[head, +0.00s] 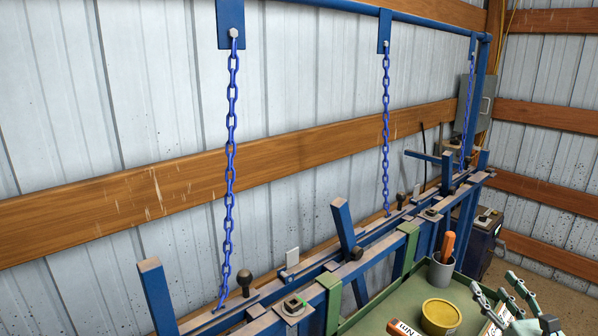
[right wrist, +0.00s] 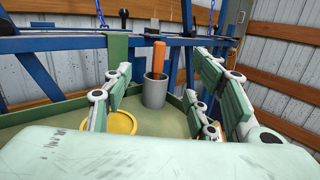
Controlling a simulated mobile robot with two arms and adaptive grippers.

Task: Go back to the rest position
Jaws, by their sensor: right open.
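My right gripper (head: 495,285) is at the lower right of the head view, above the right part of a green tray (head: 392,300). Its two fingers are spread and nothing is between them. In the right wrist view the fingers of the right gripper (right wrist: 160,45) rise on either side of a grey cup (right wrist: 155,92), which stands beyond them. An orange-handled tool (right wrist: 159,56) stands in the cup. My left gripper is in neither view.
A yellow round tin (head: 440,314) sits on the tray near the gripper. A blue metal rack (head: 157,295) with upright posts runs behind the tray. Blue chains (head: 230,150) hang above it. A dark box (head: 483,240) stands at the right.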

